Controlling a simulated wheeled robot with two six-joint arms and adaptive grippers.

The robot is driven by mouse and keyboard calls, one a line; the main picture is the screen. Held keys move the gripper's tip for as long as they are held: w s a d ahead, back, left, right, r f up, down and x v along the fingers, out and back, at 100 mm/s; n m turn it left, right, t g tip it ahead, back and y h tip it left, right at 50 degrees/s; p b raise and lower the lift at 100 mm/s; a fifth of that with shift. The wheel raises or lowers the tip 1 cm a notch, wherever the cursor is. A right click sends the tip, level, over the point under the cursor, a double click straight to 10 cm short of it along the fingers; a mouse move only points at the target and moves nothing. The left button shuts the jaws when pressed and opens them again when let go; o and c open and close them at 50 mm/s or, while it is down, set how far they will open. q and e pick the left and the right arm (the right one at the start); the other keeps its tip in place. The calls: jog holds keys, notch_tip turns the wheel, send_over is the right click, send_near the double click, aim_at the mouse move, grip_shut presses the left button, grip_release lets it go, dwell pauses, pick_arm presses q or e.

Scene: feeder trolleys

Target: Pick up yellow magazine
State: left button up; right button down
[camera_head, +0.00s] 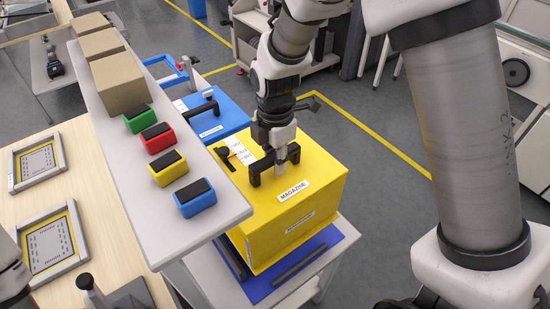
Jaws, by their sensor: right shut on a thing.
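The yellow magazine (312,220) is a large yellow box with a black handle (256,177) and a white label reading MAGAZINE on top. It is in the middle of the head view, above a blue plate (325,255) on a trolley. I cannot tell whether it rests on the plate or hangs slightly above it. My right gripper (281,168) points down from above and is shut on the handle. The handle partly hides the fingertips. My left gripper is not in view; only a piece of an arm shows at the left edge.
A pale shelf (225,213) with cardboard boxes (120,82) and small coloured blocks (167,168) stands close to the magazine's left side. A blue magazine (217,118) is behind it. Framed panels (45,242) lie on a wooden table. Grey floor (390,190) is open to the right.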

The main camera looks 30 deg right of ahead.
jog(key=shift+r+p, duration=2.35)
jog(key=shift+r, duration=0.55)
jog(key=shift+f, duration=0.15)
